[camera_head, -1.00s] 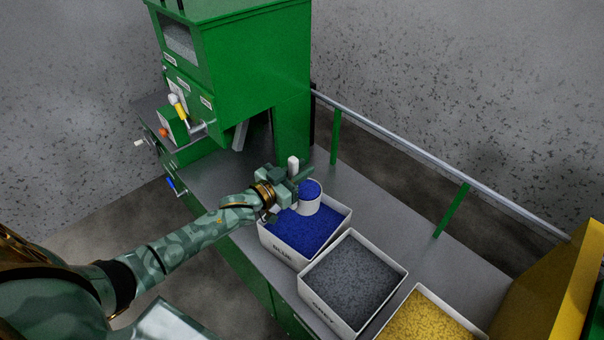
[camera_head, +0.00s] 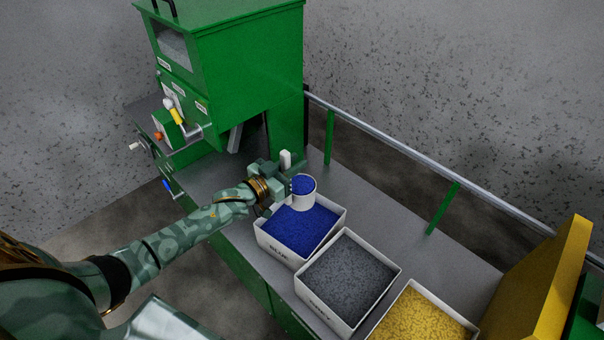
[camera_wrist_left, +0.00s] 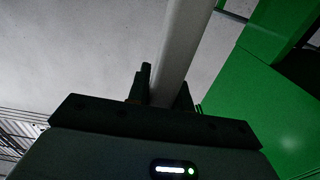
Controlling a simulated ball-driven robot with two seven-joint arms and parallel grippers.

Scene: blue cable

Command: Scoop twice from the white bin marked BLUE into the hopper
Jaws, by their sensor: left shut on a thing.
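The white bin marked BLUE (camera_head: 287,256) stands on the bench, full of blue pellets (camera_head: 299,230). A white scoop (camera_head: 304,198) holds blue pellets and is over the far part of that bin. My left gripper (camera_head: 284,172) is shut on the scoop's handle (camera_head: 285,158). The pale handle (camera_wrist_left: 182,45) also rises between the fingers in the left wrist view. The green machine (camera_head: 245,70) with a windowed upper box stands behind and left of the bin; the hopper's opening is not visible. My right gripper is not in view.
A white bin of grey pellets (camera_head: 334,310) and one of yellow pellets (camera_head: 412,325) stand right of the blue bin. A metal rail (camera_head: 400,152) runs along the bench's back edge. A yellow panel (camera_head: 545,285) is at the right. Bare bench lies behind the bins.

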